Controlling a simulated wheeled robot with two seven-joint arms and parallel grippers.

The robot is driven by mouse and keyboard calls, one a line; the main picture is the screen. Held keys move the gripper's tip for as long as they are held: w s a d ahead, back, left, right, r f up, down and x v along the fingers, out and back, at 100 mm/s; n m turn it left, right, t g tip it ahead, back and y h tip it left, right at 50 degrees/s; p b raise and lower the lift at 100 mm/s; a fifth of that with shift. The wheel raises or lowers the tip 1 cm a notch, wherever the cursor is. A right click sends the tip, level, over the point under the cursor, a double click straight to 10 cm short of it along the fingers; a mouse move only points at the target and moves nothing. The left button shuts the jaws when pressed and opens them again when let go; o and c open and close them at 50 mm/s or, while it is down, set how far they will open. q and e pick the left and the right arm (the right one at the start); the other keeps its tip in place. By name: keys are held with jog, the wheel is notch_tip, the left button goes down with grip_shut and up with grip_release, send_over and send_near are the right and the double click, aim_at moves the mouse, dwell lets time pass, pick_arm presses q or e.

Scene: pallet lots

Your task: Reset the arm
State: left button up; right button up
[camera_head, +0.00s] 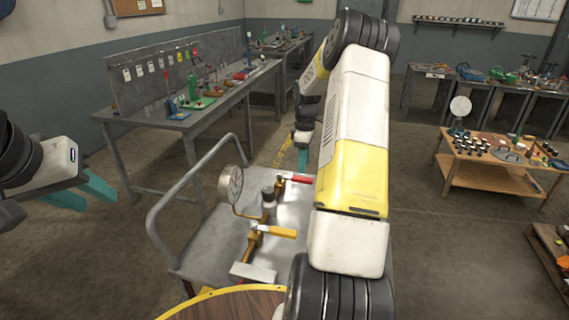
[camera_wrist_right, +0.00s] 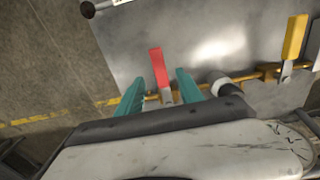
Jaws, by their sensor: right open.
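My right arm (camera_head: 350,150), white and yellow, rises through the middle of the head view and hides part of the cart. My right gripper (camera_head: 302,158) hangs above the cart's far right side. In the right wrist view its teal fingers (camera_wrist_right: 160,97) are apart, and a red valve handle (camera_wrist_right: 157,66) shows between them. I cannot tell how far below the fingers the handle is. My left gripper (camera_head: 98,203) is at the left edge of the head view, its two teal fingers apart with nothing between them.
A grey cart (camera_head: 208,243) with a push rail (camera_head: 157,217) carries brass valves, a yellow handle (camera_head: 283,232) and a pressure gauge (camera_head: 230,184). A round wooden top (camera_head: 225,306) is in front. Workbenches stand behind, and a wooden table (camera_head: 490,175) stands right. Floor at left is clear.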

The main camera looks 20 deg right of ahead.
jog(key=shift+r, duration=1.05)
jog(key=s+a+r+m+t, duration=0.1)
jog(key=s+a+r+m, duration=0.1)
jog(key=s+a+r, duration=0.5)
jog(key=s+a+r+m+t, duration=0.2)
jog(key=a+r, duration=0.3)
jog(key=r, duration=0.5)
jog(key=s+a+r+m+t, duration=0.1)
jog(key=s+a+m, duration=0.1)
jog(key=s, duration=0.4)
jog(key=s+a+r+m+t+y, duration=0.1)
jog(key=s+a+m, duration=0.1)
jog(key=s+a, duration=0.3)
jog(key=s+a+r+m+t+y, duration=0.1)
jog(key=s+a, duration=0.3)
jog(key=s, duration=0.5)
jog(key=shift+s+a+r+m, duration=0.25)
jog(key=shift+r+m, duration=0.15)
